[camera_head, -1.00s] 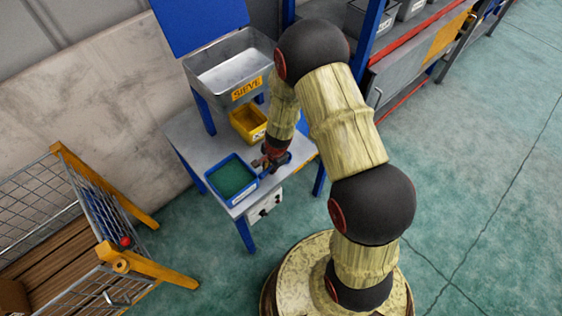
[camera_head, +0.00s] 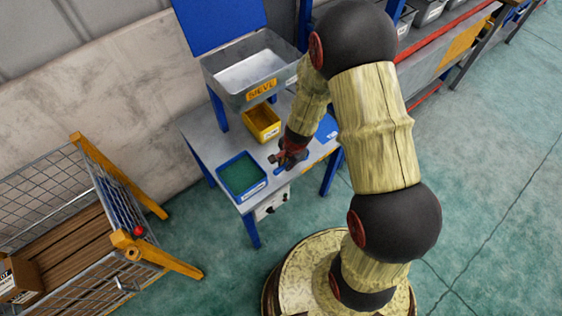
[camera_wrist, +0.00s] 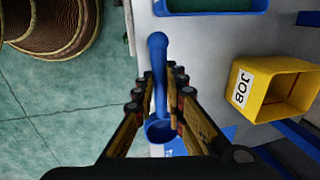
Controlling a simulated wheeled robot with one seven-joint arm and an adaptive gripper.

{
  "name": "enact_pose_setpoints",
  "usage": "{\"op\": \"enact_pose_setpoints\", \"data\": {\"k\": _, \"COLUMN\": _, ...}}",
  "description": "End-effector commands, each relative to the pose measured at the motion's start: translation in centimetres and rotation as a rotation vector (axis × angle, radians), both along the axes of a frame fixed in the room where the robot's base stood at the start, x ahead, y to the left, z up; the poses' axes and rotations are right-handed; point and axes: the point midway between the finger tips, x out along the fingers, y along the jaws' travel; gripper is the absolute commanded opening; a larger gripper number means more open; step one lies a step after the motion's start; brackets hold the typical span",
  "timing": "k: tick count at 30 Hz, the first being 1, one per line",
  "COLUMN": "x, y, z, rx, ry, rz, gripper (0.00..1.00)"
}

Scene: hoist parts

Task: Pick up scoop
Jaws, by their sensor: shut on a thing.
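The scoop (camera_wrist: 158,50) is blue, with a long handle ending in a round knob and a round cup (camera_wrist: 160,130) at the other end. In the wrist view my gripper (camera_wrist: 160,88) has its fingers on both sides of the scoop and is shut on it. In the head view my gripper (camera_head: 285,157) is over the front right part of the grey table, with only a little blue showing beside it. I cannot tell how far the scoop is above the table.
A blue tray with green contents (camera_head: 242,176) lies left of my gripper. A yellow bin (camera_head: 262,122) stands behind it, below a grey sieve box (camera_head: 250,75). A mesh cage (camera_head: 130,225) stands at left. The floor at right is open.

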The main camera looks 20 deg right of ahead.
Motion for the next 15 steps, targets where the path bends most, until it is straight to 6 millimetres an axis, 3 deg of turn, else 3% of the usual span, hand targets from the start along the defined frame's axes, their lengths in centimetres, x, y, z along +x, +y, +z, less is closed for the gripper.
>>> {"op": "enact_pose_setpoints", "data": {"k": 2, "x": -1.5, "y": -0.6, "z": 2.4, "rx": 0.001, "ry": -0.003, "rz": -0.003, "gripper": 0.0}}
{"op": "enact_pose_setpoints", "data": {"k": 15, "x": -8.0, "y": -3.1, "z": 4.8, "rx": 0.0, "ry": -0.001, "rz": -0.003, "gripper": 0.0}}
